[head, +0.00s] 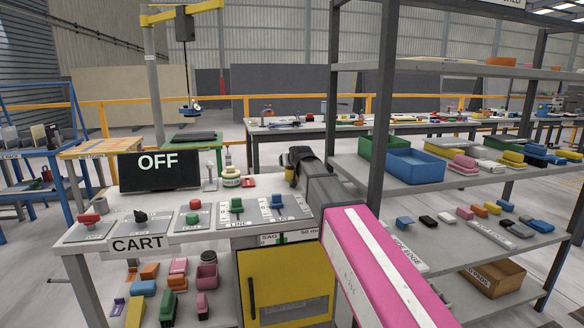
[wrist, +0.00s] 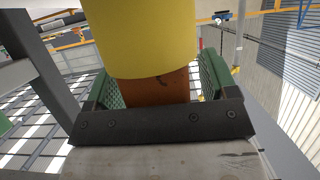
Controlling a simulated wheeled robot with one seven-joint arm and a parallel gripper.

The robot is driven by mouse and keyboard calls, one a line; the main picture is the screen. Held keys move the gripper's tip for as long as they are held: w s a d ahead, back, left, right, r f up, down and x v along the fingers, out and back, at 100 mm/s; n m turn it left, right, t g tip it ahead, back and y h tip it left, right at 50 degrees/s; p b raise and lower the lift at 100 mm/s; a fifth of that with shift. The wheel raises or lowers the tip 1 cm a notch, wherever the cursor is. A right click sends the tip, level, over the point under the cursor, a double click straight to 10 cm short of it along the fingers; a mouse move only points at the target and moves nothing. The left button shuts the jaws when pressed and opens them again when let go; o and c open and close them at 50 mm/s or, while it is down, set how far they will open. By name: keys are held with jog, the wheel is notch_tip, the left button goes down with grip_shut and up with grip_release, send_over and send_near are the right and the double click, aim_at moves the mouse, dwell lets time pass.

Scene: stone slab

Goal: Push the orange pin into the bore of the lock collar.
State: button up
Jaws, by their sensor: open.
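My gripper (wrist: 158,75) is open, with its green ridged pads on either side of an orange-brown piece (wrist: 155,88) in the wrist view. A wide yellow cylinder (wrist: 145,40) covers the upper part of this piece; I cannot tell whether the two are joined. This orange-brown piece may be the orange pin. In the head view my dark gripper (head: 303,156) is over the back right of the cart top, with a small yellow part (head: 289,173) just below it. I cannot make out the lock collar or its bore for certain.
The cart top (head: 140,228) carries several grey plates with coloured knobs and levers. A cream round part (head: 230,178) stands at its back, beside a black OFF display (head: 158,170). A grey shelf rack (head: 345,170) with bins is close on the right.

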jog(key=c, duration=1.1)
